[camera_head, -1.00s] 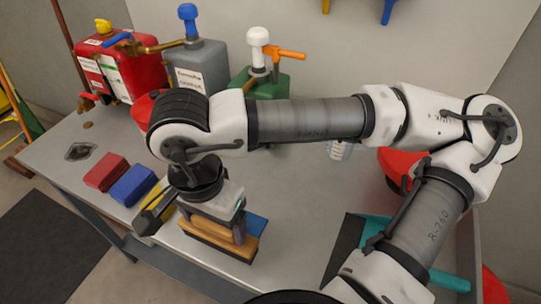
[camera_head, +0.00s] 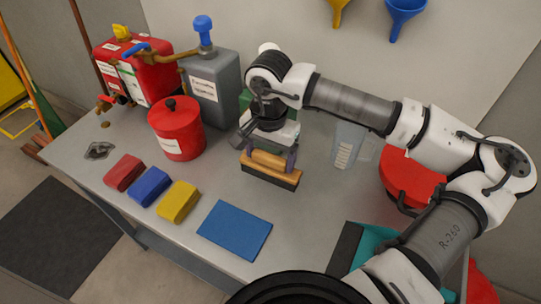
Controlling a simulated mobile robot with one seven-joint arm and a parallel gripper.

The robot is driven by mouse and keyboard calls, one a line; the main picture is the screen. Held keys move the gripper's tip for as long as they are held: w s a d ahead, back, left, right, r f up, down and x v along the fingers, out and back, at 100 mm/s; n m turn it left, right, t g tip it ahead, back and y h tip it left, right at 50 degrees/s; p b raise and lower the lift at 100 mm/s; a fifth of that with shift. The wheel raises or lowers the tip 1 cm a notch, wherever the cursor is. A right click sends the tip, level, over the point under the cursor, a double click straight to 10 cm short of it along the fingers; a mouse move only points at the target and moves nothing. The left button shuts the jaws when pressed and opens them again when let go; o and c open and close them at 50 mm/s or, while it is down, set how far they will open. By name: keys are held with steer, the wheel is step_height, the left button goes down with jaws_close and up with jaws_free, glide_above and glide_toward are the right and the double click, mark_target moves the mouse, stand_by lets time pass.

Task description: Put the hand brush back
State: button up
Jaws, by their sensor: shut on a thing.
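The hand brush (camera_head: 270,168) has a wooden handle and dark bristles along its lower edge. My gripper (camera_head: 270,155) is shut on the handle and holds the brush level, near the middle of the workbench. Whether the bristles touch the bench is hard to tell. A flat blue mat (camera_head: 235,230) lies bare on the bench to the front left of the brush. A teal dustpan (camera_head: 367,245) with a dark edge lies at the front right, partly hidden by my arm.
Red, blue and yellow sponges (camera_head: 150,187) lie in a row at the left. A red canister (camera_head: 177,130) stands left of my gripper, with a red can (camera_head: 140,75) and grey can (camera_head: 212,90) behind. A clear measuring jug (camera_head: 347,145) and a red lidded container (camera_head: 408,175) stand right.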

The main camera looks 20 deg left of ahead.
mark_target(271, 164)
steer(key=shift+w, duration=0.2)
step_height(271, 164, down, 3)
steer(key=shift+f+p, duration=0.1)
steer(key=shift+p, duration=0.75)
steer(key=shift+f, duration=0.15)
steer(key=shift+f+b, duration=0.3)
steer(key=shift+b, duration=0.15)
steer(key=o, duration=1.1)
steer(key=shift+r, duration=0.1)
steer(key=shift+r, duration=0.1)
